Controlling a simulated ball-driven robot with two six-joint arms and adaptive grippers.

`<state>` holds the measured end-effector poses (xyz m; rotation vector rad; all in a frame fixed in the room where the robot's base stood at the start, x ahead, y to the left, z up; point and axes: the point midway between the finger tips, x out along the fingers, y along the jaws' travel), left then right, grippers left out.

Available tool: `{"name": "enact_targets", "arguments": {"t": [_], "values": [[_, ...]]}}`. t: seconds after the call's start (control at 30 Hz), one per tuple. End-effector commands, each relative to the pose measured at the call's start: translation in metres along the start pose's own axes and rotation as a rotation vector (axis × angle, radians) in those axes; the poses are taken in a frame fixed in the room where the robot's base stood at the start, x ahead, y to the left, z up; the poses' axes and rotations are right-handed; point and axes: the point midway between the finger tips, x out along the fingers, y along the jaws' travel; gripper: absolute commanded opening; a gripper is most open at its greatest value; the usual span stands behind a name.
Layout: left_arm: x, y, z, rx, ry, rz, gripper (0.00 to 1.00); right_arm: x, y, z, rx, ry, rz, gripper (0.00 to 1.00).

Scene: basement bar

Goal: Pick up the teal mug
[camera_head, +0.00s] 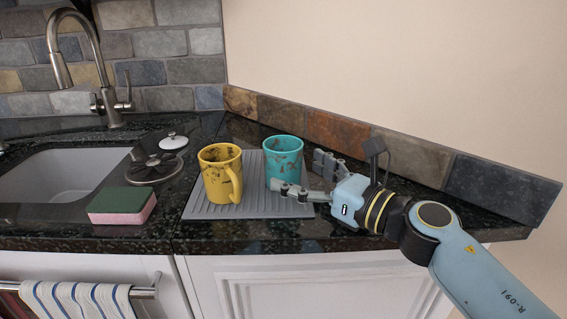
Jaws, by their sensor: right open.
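The teal mug (284,158) stands upright on a grey ribbed mat (225,211) on the dark counter, with dark stains near its rim. My right gripper (300,174) comes in from the right, open, with its fingers at the mug's right side. One finger passes in front of the mug's lower part and the other is to the right of the mug and further back. I cannot tell whether either finger touches it. No handle shows on the teal mug. My left gripper is not in view.
A yellow mug (216,175) stands close to the left of the teal mug, handle towards the front right. A green and pink sponge (122,205) lies further left by the sink (62,172). A stone backsplash (335,135) runs behind the mat.

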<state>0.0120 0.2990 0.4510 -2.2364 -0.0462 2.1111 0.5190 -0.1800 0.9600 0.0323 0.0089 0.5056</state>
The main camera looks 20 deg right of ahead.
Motion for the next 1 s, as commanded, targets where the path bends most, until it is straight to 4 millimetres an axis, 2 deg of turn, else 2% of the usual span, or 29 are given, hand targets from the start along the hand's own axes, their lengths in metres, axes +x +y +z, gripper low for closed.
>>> {"name": "enact_targets", "arguments": {"t": [0.1,0.23,0.5,0.67,1.0], "values": [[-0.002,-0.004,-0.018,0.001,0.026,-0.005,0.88,0.021,0.0,0.003,0.001,-0.004,-0.001,0.9],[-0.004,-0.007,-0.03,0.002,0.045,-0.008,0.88,0.036,0.0,0.001,0.001,-0.002,0.0,0.9],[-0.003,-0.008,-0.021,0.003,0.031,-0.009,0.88,0.039,0.0,0.001,0.0,-0.001,0.0,0.9],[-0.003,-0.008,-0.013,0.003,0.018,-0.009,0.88,0.039,0.0,0.001,0.0,-0.001,0.0,0.69],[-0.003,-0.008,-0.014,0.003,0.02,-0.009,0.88,0.039,0.0,0.001,0.001,-0.001,0.0,0.24]]}}
